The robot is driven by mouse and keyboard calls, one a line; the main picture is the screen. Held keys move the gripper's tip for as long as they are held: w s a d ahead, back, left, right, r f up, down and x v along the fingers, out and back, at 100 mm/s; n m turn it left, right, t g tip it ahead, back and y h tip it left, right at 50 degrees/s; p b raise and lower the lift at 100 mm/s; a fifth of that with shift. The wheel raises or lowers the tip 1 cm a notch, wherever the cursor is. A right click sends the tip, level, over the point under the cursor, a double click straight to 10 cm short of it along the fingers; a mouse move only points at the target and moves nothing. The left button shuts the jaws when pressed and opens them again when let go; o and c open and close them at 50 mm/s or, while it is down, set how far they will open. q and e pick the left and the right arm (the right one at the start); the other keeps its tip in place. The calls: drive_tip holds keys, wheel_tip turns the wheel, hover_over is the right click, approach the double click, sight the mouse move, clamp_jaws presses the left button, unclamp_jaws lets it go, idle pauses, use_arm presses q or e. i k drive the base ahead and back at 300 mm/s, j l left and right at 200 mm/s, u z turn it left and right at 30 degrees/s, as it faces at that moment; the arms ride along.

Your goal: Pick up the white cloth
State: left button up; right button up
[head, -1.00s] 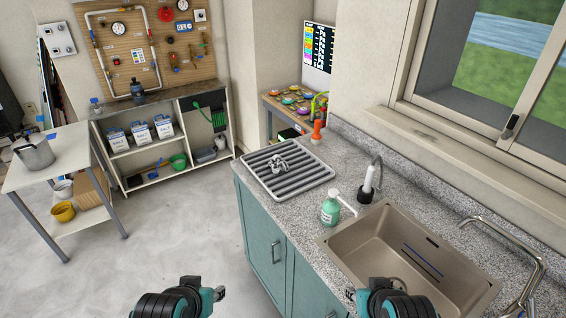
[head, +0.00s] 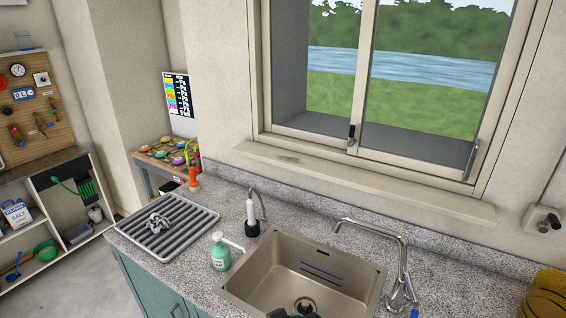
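I cannot make out a white cloth in the head view. A small grey, shiny, metal-looking item (head: 158,221) lies on the ridged grey drying tray (head: 188,238) on the counter left of the sink. It is too small to identify surely. Neither gripper can be made out. Only a small dark piece, likely part of my arm, shows at the bottom edge in front of the sink.
The sink (head: 262,290) has a tall faucet (head: 402,268) at its right. A green soap bottle (head: 220,252) and a white-topped dispenser (head: 252,216) stand beside it. A yellow container (head: 548,298) is at the right edge. Counter right of the faucet is mostly clear.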

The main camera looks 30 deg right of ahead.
sight(156, 222)
drive_tip(key=i+j+z, duration=0.1)
drive_tip(key=i+j, duration=0.35)
drive_tip(key=i+j+z, duration=0.1)
drive_tip(key=i+j, duration=0.35)
drive_tip(key=i+j+z, duration=0.1)
drive_tip(key=i+j, duration=0.35)
drive_tip(key=j, duration=0.2)
drive_tip(key=i+j+z, duration=0.1)
drive_tip(key=i+j, duration=0.3)
drive_tip(key=j, duration=0.15)
